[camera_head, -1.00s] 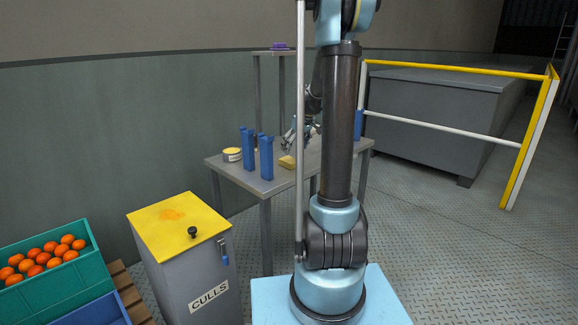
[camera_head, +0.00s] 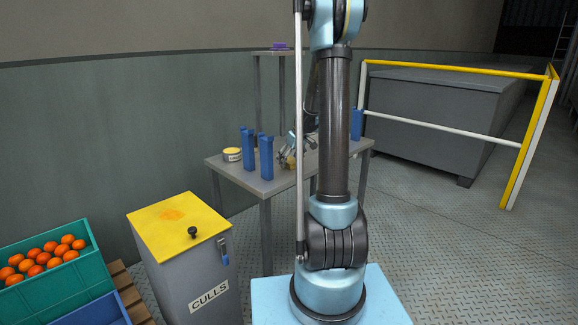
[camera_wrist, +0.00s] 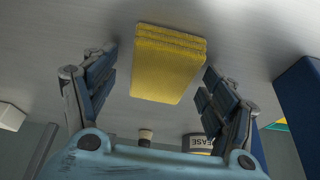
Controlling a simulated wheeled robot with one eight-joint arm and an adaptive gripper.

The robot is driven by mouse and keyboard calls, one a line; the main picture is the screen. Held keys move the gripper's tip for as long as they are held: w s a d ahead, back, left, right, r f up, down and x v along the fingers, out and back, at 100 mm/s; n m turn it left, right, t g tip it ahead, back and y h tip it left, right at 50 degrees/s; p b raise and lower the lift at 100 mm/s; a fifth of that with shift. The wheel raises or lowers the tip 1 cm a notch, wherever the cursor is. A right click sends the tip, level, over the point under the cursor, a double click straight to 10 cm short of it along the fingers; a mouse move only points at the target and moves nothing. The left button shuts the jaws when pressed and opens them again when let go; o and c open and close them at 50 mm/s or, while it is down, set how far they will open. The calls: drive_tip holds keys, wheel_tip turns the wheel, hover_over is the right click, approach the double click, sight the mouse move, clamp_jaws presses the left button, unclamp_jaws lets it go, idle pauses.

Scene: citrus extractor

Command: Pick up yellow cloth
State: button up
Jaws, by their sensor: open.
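The yellow cloth (camera_wrist: 168,62) is a folded, textured block lying on the grey table (camera_head: 262,187). In the wrist view it sits between and just beyond the two open fingers of my gripper (camera_wrist: 155,88), and neither finger appears to touch it. In the head view my gripper (camera_head: 288,158) is over the table at the cloth, which is mostly hidden there behind the fingers and my arm.
Blue upright holders (camera_head: 266,158) stand left of my gripper, and one (camera_wrist: 301,105) is close on the right in the wrist view. A round tin with a yellow lid (camera_head: 232,154) stands at the table's left. A yellow-topped culls bin (camera_head: 180,225) is in front.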

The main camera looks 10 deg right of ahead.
sight(290, 160)
drive_tip(key=c, duration=1.3)
drive_tip(key=shift+o, duration=0.2)
wheel_tip(290, 160, up, 10)
drive_tip(key=o, duration=0.5)
drive_tip(key=shift+c, duration=1.4)
